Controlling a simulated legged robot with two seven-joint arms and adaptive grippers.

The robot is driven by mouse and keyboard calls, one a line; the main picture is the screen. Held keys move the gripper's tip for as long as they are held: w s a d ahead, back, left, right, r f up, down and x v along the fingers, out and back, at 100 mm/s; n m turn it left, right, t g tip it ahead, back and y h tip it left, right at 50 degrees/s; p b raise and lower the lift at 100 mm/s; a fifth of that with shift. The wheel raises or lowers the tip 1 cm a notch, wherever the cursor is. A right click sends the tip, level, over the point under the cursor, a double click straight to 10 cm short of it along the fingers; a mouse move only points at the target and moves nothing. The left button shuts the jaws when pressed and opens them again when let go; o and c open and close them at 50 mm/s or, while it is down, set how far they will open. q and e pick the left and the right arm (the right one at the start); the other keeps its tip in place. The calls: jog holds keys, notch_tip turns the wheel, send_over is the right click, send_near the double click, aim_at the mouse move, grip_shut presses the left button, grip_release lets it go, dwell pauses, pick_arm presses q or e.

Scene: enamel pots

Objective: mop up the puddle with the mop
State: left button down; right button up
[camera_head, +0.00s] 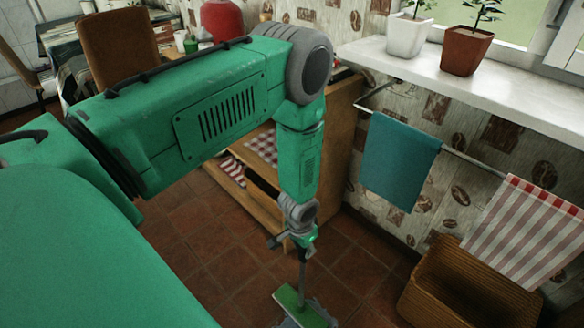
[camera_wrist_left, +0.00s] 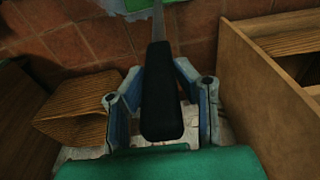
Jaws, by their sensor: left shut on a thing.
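The mop has a green head (camera_head: 305,309) low on the tiled floor at the bottom of the head view, with grey fringe around it. Its thin pole rises to my left gripper (camera_head: 300,238). In the left wrist view, the black grip of the mop handle (camera_wrist_left: 163,95) lies between the fingers of my left gripper (camera_wrist_left: 163,85), which is shut on it. A pale, wet-looking patch, apparently the puddle (camera_wrist_left: 104,36), shows on the tiles beside the pole. The mop head is mostly cut off there. My right gripper is not in view.
A wicker basket (camera_head: 462,290) stands right of the mop, by the wall. A wooden shelf unit (camera_head: 340,135) stands behind my arm. A blue towel (camera_head: 397,160) and a striped towel (camera_head: 525,232) hang on a rail. Tiled floor (camera_head: 215,255) is clear left of the mop.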

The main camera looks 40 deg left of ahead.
pick_arm(q)
jog(key=w+r, duration=0.4)
jog(key=w, duration=0.3)
jog(key=shift+w+d, duration=0.2)
jog(key=shift+d, duration=0.05)
dwell(0.3)
